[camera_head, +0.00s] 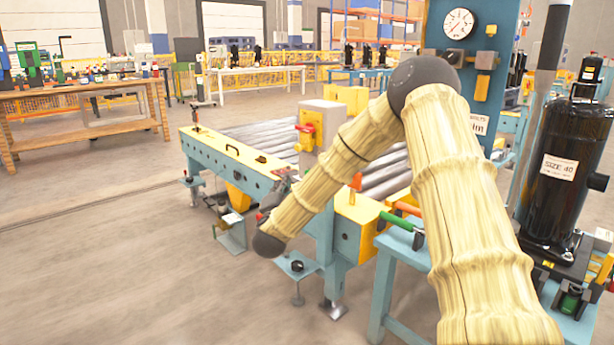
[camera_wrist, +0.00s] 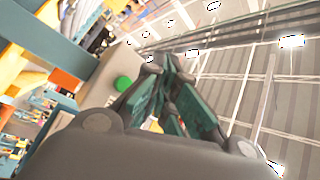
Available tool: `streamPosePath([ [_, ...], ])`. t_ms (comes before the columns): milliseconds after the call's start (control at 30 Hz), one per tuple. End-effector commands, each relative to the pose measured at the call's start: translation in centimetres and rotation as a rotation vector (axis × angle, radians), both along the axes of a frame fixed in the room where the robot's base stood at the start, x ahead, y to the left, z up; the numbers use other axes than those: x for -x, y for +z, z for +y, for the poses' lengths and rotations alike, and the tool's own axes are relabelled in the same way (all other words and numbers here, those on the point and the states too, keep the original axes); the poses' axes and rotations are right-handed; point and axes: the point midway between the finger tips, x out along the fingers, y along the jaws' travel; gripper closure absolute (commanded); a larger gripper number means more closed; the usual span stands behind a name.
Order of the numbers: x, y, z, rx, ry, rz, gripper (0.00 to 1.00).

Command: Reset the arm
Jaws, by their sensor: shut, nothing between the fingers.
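My arm, in tan ribbed covers with dark joints, rises from the lower right of the head view, bends at the top and slopes down to the left. In the wrist view my gripper (camera_wrist: 165,88) shows with dark green fingers brought together. Nothing is seen between them. The wrist view looks up past the fingers towards the ceiling and its lights, and the picture is tilted.
A roller conveyor (camera_head: 245,160) with a blue and yellow frame stands behind my arm. A black compressor (camera_head: 565,165) labelled "SIZE 40" stands at right. A gauge panel (camera_head: 483,60) is behind. A wooden workbench (camera_head: 85,100) is at far left. The floor at lower left is clear.

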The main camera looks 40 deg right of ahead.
Motion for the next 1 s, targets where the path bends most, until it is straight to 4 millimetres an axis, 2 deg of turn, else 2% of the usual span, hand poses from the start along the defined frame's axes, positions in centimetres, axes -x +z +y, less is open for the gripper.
streamPosePath([
  [667,0.0,-0.4,0.2,0.002,0.006,0.01,1.0],
  [767,0.0,-2.4,1.5,0.012,0.038,0.063,1.0],
  [867,0.2,-6.1,3.8,0.031,0.097,0.162,1.0],
  [1000,1.5,-13.1,7.7,0.063,0.205,0.348,1.0],
])
